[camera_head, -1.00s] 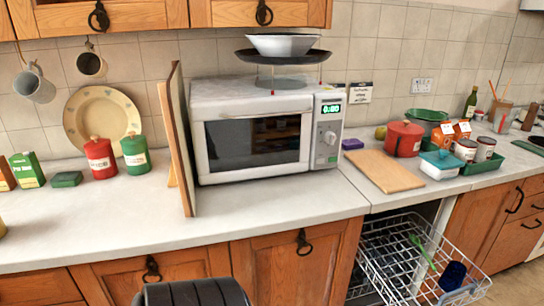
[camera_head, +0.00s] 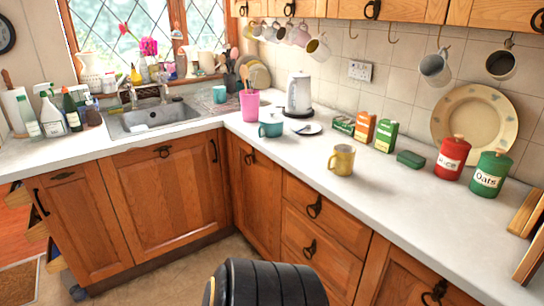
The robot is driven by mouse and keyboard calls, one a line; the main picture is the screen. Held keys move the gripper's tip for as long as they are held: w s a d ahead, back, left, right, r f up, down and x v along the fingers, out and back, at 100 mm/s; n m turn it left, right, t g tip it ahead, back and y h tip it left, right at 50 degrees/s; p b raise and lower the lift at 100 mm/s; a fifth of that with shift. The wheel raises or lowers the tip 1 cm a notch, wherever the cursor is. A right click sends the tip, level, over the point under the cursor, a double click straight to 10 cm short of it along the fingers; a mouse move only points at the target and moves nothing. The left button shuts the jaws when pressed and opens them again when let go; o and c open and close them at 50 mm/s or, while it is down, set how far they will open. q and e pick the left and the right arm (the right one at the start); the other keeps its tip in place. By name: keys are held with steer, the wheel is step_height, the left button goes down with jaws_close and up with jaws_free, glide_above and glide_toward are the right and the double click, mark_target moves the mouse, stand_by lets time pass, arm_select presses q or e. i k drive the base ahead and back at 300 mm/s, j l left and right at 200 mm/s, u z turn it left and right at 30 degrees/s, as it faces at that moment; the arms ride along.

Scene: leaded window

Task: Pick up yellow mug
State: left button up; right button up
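The yellow mug (camera_head: 342,160) stands upright on the white counter (camera_head: 420,210), near its front edge, right of the middle of the head view. Its handle points left. Nothing touches it. Neither of my grippers shows in the head view. Only a black ribbed part of my own body shows at the bottom middle, below the counter.
A teal mug (camera_head: 271,126), a saucer (camera_head: 306,128) and a kettle (camera_head: 299,94) stand left of and behind it. Boxes (camera_head: 386,136), a green block (camera_head: 410,159) and red (camera_head: 452,158) and green canisters (camera_head: 490,174) stand right. Counter around the mug is clear.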

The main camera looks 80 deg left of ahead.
mark_target(342, 156)
steer(key=u, duration=2.15)
